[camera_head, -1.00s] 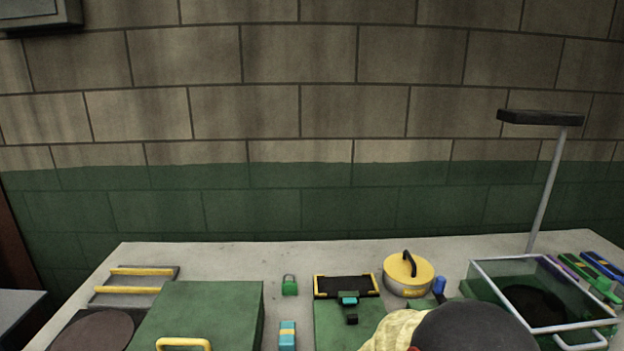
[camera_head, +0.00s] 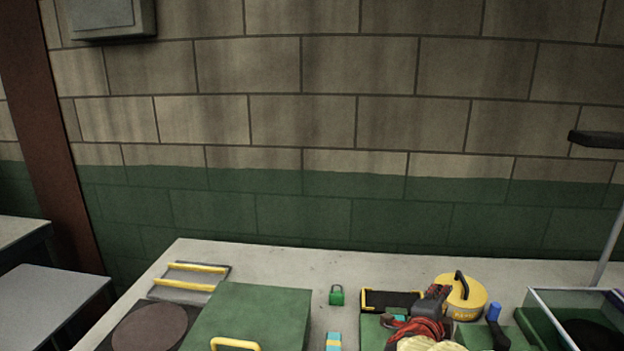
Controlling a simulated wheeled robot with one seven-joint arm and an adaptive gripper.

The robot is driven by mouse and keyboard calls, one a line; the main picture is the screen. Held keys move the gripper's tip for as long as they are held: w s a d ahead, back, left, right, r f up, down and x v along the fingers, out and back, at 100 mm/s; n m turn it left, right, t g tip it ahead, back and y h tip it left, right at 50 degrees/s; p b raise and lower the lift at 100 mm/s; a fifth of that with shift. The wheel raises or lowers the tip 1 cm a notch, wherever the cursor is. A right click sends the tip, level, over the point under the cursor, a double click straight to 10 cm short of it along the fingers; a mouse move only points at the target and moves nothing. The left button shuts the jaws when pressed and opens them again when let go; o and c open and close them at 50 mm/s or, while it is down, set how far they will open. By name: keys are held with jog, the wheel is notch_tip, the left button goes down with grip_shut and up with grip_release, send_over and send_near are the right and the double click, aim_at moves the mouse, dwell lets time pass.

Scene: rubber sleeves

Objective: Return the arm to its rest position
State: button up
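My arm reaches up from the bottom of the head view, a pale yellow sleeve with a red and dark wrist above it. My gripper (camera_head: 438,294) is the dark part at its far end. It is over the green board with the black, yellow-ended tray (camera_head: 390,300), left of the yellow-lidded pot (camera_head: 462,296). Its fingertips are too small and overlapped to tell whether they are open or shut, or whether anything is held.
On the table (camera_head: 300,262) are a green box with a yellow handle (camera_head: 255,318), a green padlock (camera_head: 336,295), a cyan block (camera_head: 333,341), a yellow-barred rack (camera_head: 190,283) and a glass-lidded case (camera_head: 575,312). A lamp post (camera_head: 608,250) rises at right. Grey benches (camera_head: 45,300) stand at left.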

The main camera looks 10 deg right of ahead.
jog(key=w+a+r+n+t+y, duration=0.25)
jog(key=a+r+n+y, duration=0.35)
jog(key=a, duration=0.4)
jog(key=s+a+r+n+y+p, duration=0.1)
jog(key=s+a+n+y, duration=0.2)
jog(key=a+n, duration=0.25)
jog(key=s+a+n+y+p, duration=0.1)
jog(key=s+a+n+y, duration=0.1)
jog(key=s+a+n, duration=0.35)
jog(key=s+a+f+n+g+p, duration=0.1)
jog(key=s+n+g, duration=0.2)
jog(key=s, duration=0.6)
jog(key=s+a+f+n+g+p, duration=0.1)
jog(key=s+n+g, duration=0.3)
jog(key=s, duration=0.4)
jog(key=shift+s+f, duration=0.25)
jog(key=shift+s, duration=0.1)
jog(key=shift+d, duration=0.15)
